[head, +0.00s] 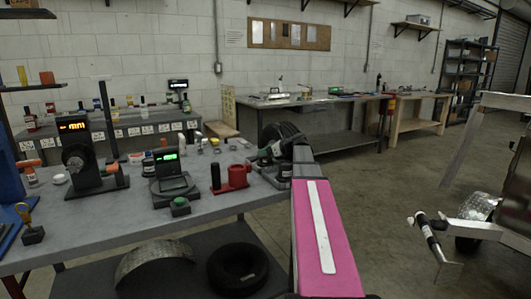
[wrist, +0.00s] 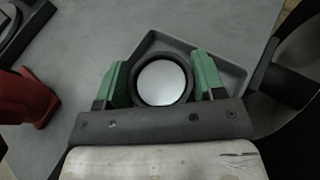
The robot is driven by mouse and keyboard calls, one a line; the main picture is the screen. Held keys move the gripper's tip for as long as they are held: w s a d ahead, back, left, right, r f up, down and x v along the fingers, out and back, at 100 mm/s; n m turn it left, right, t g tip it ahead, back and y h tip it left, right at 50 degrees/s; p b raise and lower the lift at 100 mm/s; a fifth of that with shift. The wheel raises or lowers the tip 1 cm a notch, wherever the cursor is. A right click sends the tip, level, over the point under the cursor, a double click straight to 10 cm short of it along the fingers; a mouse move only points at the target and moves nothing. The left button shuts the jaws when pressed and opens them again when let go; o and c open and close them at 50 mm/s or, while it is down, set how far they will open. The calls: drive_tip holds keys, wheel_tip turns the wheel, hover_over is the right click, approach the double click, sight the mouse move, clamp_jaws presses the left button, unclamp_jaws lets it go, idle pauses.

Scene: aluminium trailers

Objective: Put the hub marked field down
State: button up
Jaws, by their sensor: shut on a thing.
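In the wrist view, a round hub (wrist: 162,83) with a dark rim and a pale, smooth face sits between the two green fingers of my gripper (wrist: 160,78). The fingers are shut on it from both sides. No marking can be read on the face. A shallow dark grey angular tray (wrist: 228,72) lies behind and under the hub; I cannot tell whether the hub touches it. In the head view my gripper (head: 268,156) is over the right end of the grey table (head: 120,222), and the hub cannot be made out there.
A red holder (head: 235,178) stands left of my gripper and shows in the wrist view (wrist: 25,95). A scale with a green display (head: 172,178) and a device with an orange display (head: 80,160) stand farther left. Dark round parts (head: 288,134) lie close to my gripper.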

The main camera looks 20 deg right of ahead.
drive_tip(key=o, duration=1.5)
drive_tip(key=shift+r, duration=0.15)
drive_tip(key=v, duration=1.2)
